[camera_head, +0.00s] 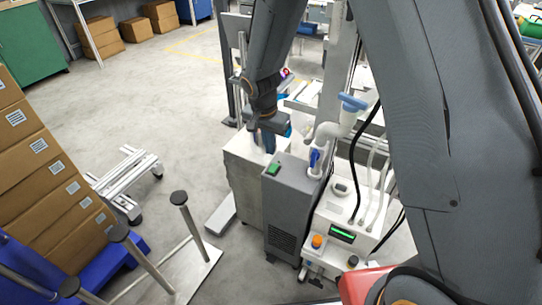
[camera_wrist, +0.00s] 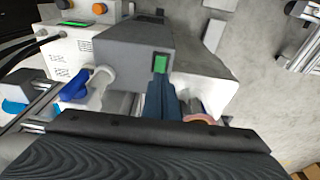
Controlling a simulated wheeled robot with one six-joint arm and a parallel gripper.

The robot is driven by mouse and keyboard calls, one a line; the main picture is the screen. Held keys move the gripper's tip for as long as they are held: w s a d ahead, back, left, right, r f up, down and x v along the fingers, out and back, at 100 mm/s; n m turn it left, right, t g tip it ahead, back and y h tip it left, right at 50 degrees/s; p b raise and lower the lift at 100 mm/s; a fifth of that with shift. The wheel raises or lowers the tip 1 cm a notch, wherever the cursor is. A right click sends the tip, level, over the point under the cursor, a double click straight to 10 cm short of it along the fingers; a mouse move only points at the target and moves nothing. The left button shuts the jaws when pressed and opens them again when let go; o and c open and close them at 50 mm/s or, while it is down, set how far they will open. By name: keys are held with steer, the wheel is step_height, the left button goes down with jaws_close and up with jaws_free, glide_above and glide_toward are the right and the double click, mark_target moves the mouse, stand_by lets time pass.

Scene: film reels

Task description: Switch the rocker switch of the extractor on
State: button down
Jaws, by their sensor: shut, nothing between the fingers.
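The extractor (camera_head: 287,205) is a dark grey box with a vent grille low on its front; it also shows in the wrist view (camera_wrist: 125,45). Its green rocker switch (camera_head: 273,169) sits on the top face near the left edge. In the wrist view the green switch (camera_wrist: 160,63) lies just beyond my fingertips. My gripper (camera_head: 266,143) is shut and empty, pointing down behind the switch in the head view. Its blue-grey fingers (camera_wrist: 162,88) appear very close to the switch; I cannot tell whether they touch it. The switch's tilt is too small to read.
A white machine (camera_head: 340,235) with an orange knob and green display stands right of the extractor. A white pipe with a blue valve (camera_head: 315,158) rises beside it. A pale box (camera_head: 243,180) stands at its left. Metal posts (camera_head: 180,200) stand front left. Open floor lies left.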

steer(key=r, duration=0.4)
steer(key=shift+s+a+r, duration=0.3)
steer(key=shift+s, duration=0.05)
steer(key=shift+w+d+r+p, duration=0.2)
steer(key=shift+w+d+p, duration=0.1)
steer(key=shift+w, duration=0.4)
steer(key=shift+f, duration=0.1)
steer(key=p, duration=0.3)
glide_above(274, 165)
steer(key=f, duration=0.8)
steer(key=s+f, duration=0.1)
steer(key=f, duration=0.3)
steer(key=shift+a, duration=0.2)
steer(key=shift+w+f, duration=0.2)
steer(key=shift+f, duration=0.6)
